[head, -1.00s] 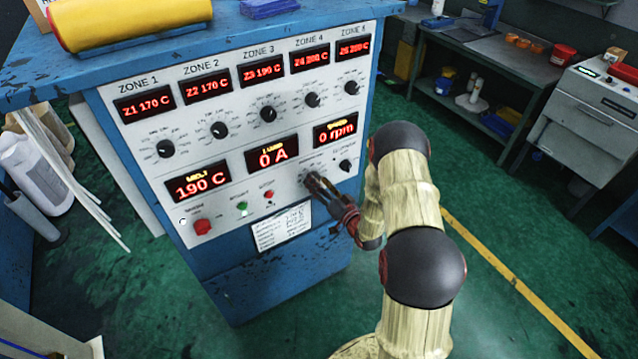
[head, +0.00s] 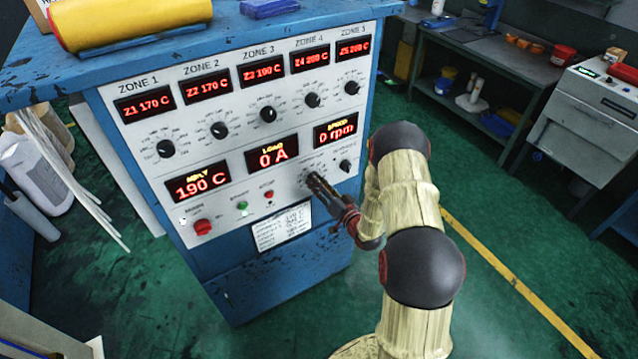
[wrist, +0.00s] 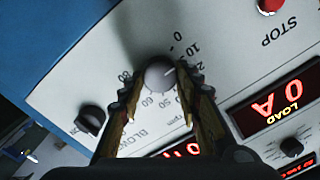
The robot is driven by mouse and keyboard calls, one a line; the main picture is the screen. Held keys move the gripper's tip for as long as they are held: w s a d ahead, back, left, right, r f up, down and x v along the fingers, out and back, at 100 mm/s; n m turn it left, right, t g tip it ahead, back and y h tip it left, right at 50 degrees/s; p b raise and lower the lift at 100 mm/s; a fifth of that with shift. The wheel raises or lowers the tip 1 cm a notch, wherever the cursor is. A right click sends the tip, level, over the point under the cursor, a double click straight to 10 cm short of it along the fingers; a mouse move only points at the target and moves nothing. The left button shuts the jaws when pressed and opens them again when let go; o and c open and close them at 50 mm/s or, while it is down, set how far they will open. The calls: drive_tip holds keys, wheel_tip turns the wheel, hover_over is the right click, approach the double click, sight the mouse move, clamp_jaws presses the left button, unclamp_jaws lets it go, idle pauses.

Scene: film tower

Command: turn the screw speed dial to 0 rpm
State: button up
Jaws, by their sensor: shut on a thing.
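The screw speed dial (wrist: 160,74) is a round grey knob on the white panel, with a printed scale around it. Its light pointer mark faces the upper right, towards the low numbers; the exact value is hard to tell. My gripper (wrist: 160,82) has one finger on each side of the knob and is shut on it. In the head view my gripper (head: 318,184) covers most of the dial. The speed display (head: 336,132) above reads 0 rpm.
The blower knob (wrist: 90,118) sits close beside my fingers; it also shows in the head view (head: 345,166). A red stop button (head: 269,195) and green button (head: 242,206) are to the left. The load display (head: 271,155) reads 0 A.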

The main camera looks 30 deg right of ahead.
drive_tip(key=shift+n+b, duration=0.3)
drive_tip(key=shift+b, duration=0.05)
drive_tip(key=shift+n+b, duration=2.15)
drive_tip(key=shift+n, duration=0.45)
drive_tip(key=o, duration=1.1)
drive_tip(key=shift+o, duration=0.2)
drive_tip(key=s, duration=1.2)
drive_tip(key=shift+d+r, duration=0.2)
drive_tip(key=shift+d, duration=0.2)
